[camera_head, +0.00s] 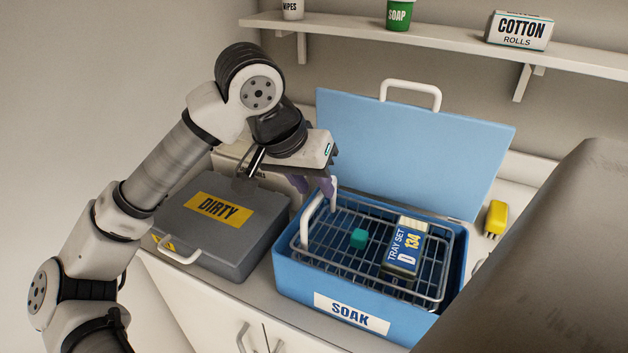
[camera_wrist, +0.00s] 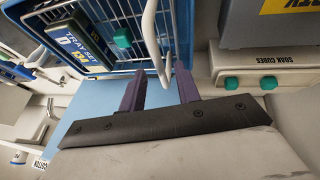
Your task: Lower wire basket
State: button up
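The wire basket (camera_head: 325,248) sits in the mouth of the blue SOAK box (camera_head: 300,288), its top wires about level with the box rim. It also shows in the wrist view (camera_wrist: 137,23). A teal cube (camera_head: 358,238) and a blue "TRAY SET D 134" pack (camera_head: 404,246) lie in it. A white loop handle (camera_head: 308,222) rises at the basket's left side. My gripper (camera_head: 317,190) is open above that side. In the wrist view, the handle (camera_wrist: 150,38) reaches between the purple fingertips (camera_wrist: 160,76), with gaps visible; contact cannot be told.
A grey DIRTY case (camera_head: 232,235) stands left of the box. The blue lid (camera_head: 410,140) is open behind it. A yellow object (camera_head: 496,218) lies on the right. A SOAK CUBES holder (camera_wrist: 262,70) shows in the wrist view. A shelf (camera_head: 400,38) runs along the wall.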

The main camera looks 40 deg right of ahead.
aim_at(320, 232)
jog(key=shift+d+f, duration=0.25)
jog(key=shift+f, duration=0.25)
grip_shut()
notch_tip(320, 232, down, 8)
jog(key=b, duration=0.9)
jog(key=shift+s, duration=0.15)
jog(key=shift+a, duration=0.1)
